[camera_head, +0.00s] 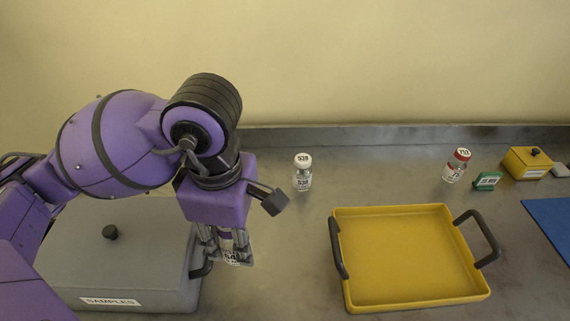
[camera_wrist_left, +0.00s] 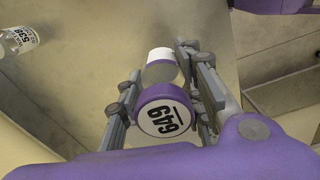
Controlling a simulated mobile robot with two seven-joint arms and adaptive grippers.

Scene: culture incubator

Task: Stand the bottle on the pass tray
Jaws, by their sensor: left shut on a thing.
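My left gripper (camera_head: 228,248) points down near the right end of the grey box. It is shut on a bottle (camera_wrist_left: 164,112) with a purple cap marked 649. In the head view the bottle is mostly hidden between the fingers, with part of its white label showing; its clearance from the counter is hard to tell. The yellow tray (camera_head: 412,214) lies on the counter to the right, empty, with dark handles at its left and right sides. The gripper and bottle are left of the tray, apart from it. My right gripper is not in view.
A white-capped bottle marked 538 (camera_head: 303,172) stands between gripper and tray, farther back. A red-capped bottle (camera_head: 456,165), a green block (camera_head: 487,181), a yellow box (camera_head: 527,163) and a blue mat (camera_head: 552,217) are at right. The grey SAMPLES box (camera_head: 130,245) is at left.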

